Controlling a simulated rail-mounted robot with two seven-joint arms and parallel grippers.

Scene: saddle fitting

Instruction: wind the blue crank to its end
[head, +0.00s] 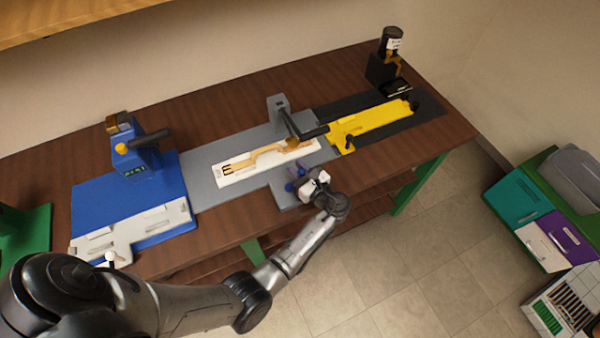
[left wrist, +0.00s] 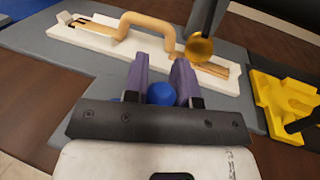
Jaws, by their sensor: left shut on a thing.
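The blue crank's round knob (left wrist: 161,93) shows between the two purple fingers of my left gripper (left wrist: 161,75) in the left wrist view. The fingers are shut on the knob. In the head view my left gripper (head: 296,180) is at the front edge of the grey fixture (head: 205,180), and the blue crank (head: 289,187) shows as a small blue spot beside the fingers. The crank's arm and pivot are mostly hidden by the gripper. A white tray (head: 228,182) with a tan handled piece (head: 265,152) lies on the grey fixture behind the gripper. My right gripper is not in view.
A yellow fixture (head: 375,123) is to the right, a blue station (head: 95,200) with a white plate to the left. Coloured bins (head: 520,203) stand on the floor at right.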

